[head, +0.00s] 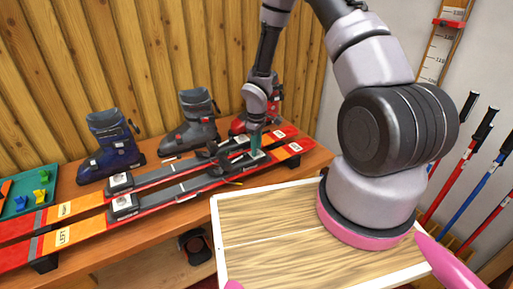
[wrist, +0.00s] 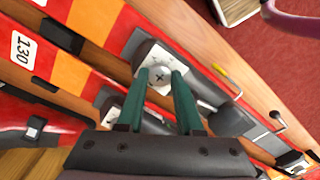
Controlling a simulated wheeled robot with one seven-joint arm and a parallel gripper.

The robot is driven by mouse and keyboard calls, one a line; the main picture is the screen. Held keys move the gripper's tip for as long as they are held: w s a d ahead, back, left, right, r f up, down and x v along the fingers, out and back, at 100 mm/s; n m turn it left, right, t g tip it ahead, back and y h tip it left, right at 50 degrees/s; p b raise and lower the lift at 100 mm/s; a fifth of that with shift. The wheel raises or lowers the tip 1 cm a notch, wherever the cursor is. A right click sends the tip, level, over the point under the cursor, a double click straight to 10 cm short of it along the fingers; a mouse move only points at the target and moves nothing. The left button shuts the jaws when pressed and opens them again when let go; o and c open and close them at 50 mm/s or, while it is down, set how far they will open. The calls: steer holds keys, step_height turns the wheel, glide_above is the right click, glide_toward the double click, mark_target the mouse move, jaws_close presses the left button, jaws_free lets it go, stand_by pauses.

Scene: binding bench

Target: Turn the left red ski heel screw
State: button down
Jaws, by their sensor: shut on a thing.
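Two red and orange skis lie side by side on the bench. The near ski (head: 85,228), marked LEFT, carries a dark heel piece with a white plate (wrist: 170,66). A screw (wrist: 159,77) with a cross mark sits on that plate. My gripper (head: 256,150) reaches down to this heel piece. In the wrist view its green fingers (wrist: 162,76) stand on both sides of the screw, shut on it. The fingers hide part of the plate. The far ski (head: 165,179) has a similar binding, partly hidden behind my gripper.
A blue boot (head: 110,148), a grey boot (head: 190,125) and a red boot (head: 240,123) stand behind the skis. A green tray (head: 28,192) with small parts is at the left. Ski poles (head: 460,165) stand at the right.

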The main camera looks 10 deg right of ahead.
steer(key=shift+n, duration=0.6)
steer(key=c, duration=0.6)
jaws_free()
steer(key=shift+o, duration=0.2)
step_height(320, 180, up, 11)
